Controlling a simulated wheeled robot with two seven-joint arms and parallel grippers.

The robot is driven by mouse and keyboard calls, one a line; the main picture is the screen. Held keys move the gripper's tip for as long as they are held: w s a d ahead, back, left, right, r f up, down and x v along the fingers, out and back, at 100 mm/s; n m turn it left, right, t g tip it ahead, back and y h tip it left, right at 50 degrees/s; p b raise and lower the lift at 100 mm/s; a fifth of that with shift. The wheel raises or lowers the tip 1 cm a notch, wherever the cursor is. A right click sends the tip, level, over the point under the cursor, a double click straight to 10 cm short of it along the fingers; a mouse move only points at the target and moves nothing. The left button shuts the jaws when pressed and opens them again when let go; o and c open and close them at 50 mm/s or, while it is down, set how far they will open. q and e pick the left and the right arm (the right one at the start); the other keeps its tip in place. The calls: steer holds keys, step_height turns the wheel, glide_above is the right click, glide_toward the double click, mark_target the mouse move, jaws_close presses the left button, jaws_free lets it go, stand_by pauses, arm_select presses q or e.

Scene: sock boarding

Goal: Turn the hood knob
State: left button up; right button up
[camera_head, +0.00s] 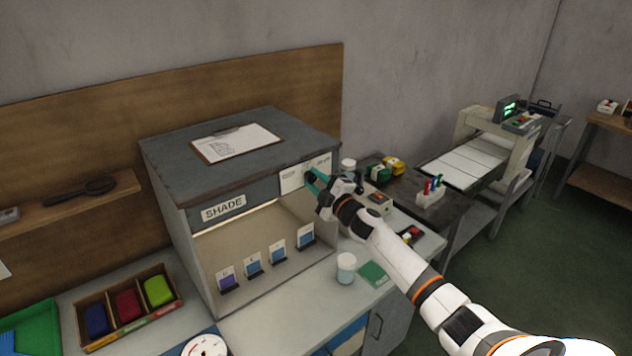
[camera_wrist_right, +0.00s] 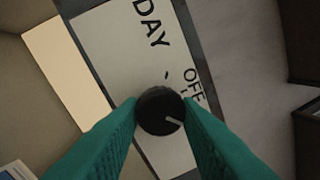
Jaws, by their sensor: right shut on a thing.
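The shade hood (camera_head: 188,170) is a grey box with an open lit front and a "SHADE" label. Its white control plate (camera_head: 293,181) is at the upper right of the front. In the right wrist view the plate (camera_wrist_right: 125,60) reads "DAY" and "OFF". The round black knob (camera_wrist_right: 160,111) sits between the teal fingertips of my right gripper (camera_wrist_right: 161,115), which is shut on it. The knob's pale pointer line points to the lower right in that view. In the head view my right gripper (camera_head: 314,180) hides the knob. My left gripper is not in view.
A clipboard (camera_head: 236,142) lies on the hood. Several colour cards (camera_head: 279,250) stand inside it. A white jar (camera_head: 346,268) and green pad (camera_head: 374,274) are on the bench below my right arm. A wooden tray (camera_head: 133,339) with coloured bundles stands at left.

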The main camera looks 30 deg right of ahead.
steer(key=o, duration=1)
steer(key=shift+c, duration=0.2)
steer(key=s+f+b, duration=0.1)
steer(key=s+b, duration=0.2)
steer(key=s, duration=0.9)
steer(key=shift+d+f, duration=0.15)
steer(key=shift+d, duration=0.2)
